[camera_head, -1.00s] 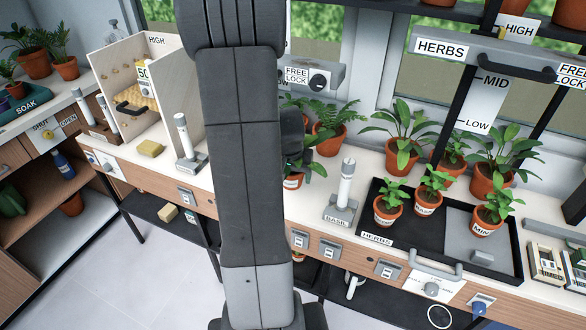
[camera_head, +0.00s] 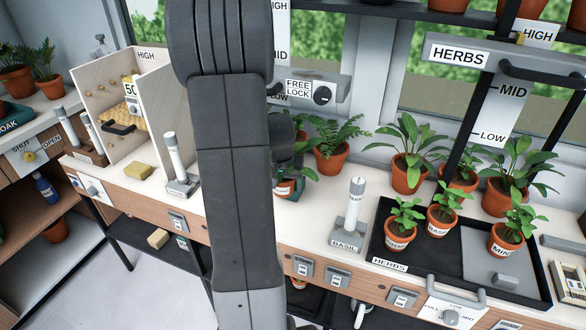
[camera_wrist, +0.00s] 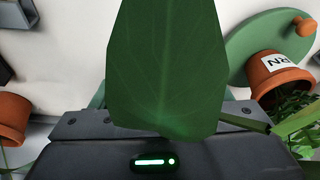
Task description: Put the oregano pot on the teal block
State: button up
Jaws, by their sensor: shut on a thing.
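My gripper (camera_head: 287,150) is mostly hidden behind my arm in the head view. It is shut on a leafy potted plant (camera_head: 287,188), low over the bench; I cannot read its label or tell whether the pot touches the bench. In the wrist view a broad green leaf (camera_wrist: 165,65) covers the middle, hiding the fingertips. Three small herb pots stand in the black herbs tray (camera_head: 390,264): a left one (camera_head: 398,238), a middle one (camera_head: 440,218) and a mint pot (camera_head: 505,243). I cannot make out which pot is oregano.
A white post on a grey base (camera_head: 349,230) stands between the held plant and the tray. A fern pot (camera_head: 330,160) stands behind. A yellow block (camera_head: 138,171) lies at left. The wrist view shows a round green plate (camera_wrist: 250,45) and a labelled pot (camera_wrist: 275,72).

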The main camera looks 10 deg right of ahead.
jog(key=w+d, duration=0.2)
jog(key=w, duration=0.1)
jog(key=shift+w+d, duration=0.2)
jog(key=shift+w, duration=0.05)
jog(key=w+d, duration=0.1)
jog(key=w+d+p, duration=0.1)
jog(key=w, duration=0.1)
jog(key=shift+f, duration=0.35)
jog(key=shift+s+a+f, duration=0.1)
jog(key=shift+s+f, duration=0.05)
jog(key=shift+f, duration=0.3)
jog(key=shift+f, duration=0.1)
jog(key=shift+f, duration=0.15)
jog(key=o, duration=1)
jog(key=shift+r, duration=0.2)
